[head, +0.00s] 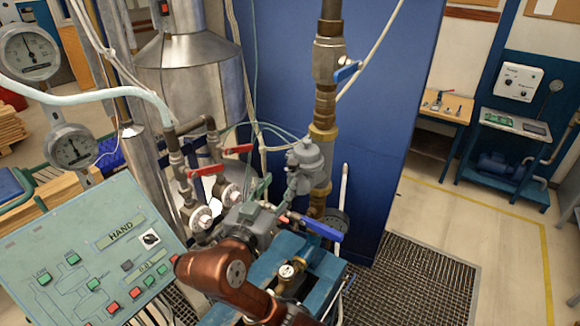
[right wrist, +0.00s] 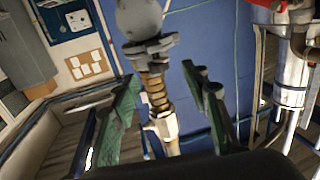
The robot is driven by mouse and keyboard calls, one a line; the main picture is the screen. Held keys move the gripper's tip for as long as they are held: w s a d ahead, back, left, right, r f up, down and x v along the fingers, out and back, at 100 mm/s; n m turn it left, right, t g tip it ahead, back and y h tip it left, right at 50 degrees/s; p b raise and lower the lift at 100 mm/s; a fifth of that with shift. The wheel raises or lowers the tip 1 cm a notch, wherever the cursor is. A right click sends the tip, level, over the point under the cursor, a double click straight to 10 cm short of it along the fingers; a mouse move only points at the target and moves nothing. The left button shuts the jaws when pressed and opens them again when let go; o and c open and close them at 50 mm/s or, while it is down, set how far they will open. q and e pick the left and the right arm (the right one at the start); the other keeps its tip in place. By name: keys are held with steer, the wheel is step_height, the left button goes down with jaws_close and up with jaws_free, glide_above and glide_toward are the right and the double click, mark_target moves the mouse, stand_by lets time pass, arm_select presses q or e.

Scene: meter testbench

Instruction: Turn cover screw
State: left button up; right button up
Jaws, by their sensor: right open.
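A grey metal meter body (head: 305,155) with a rounded cover sits on the vertical pipe line in front of the blue panel. I cannot make out a separate cover screw on it. My right gripper (head: 264,197) is just left of this body, open and apparently empty. In the right wrist view, the green-padded fingers of my right gripper (right wrist: 158,76) stand wide apart. A grey rounded fitting (right wrist: 140,18) and a brass pipe (right wrist: 157,92) show beyond and between them. Contact cannot be told. My left gripper is not in view.
A green control panel (head: 85,250) stands at the left, with gauges (head: 28,52) above it. Red-handled valves (head: 207,169) and a blue-handled valve (head: 318,228) crowd the pipes. A teal bench (head: 318,255) stands in front.

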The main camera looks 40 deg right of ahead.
mark_target(291, 167)
steer(key=x, duration=0.2)
steer(key=p+x, duration=0.1)
steer(key=x, duration=0.2)
steer(key=r+p+x, duration=0.1)
steer(key=x, duration=0.1)
steer(key=shift+s+d+r, duration=0.1)
steer(key=shift+d, duration=0.15)
steer(key=c, duration=1.1)
jaws_close()
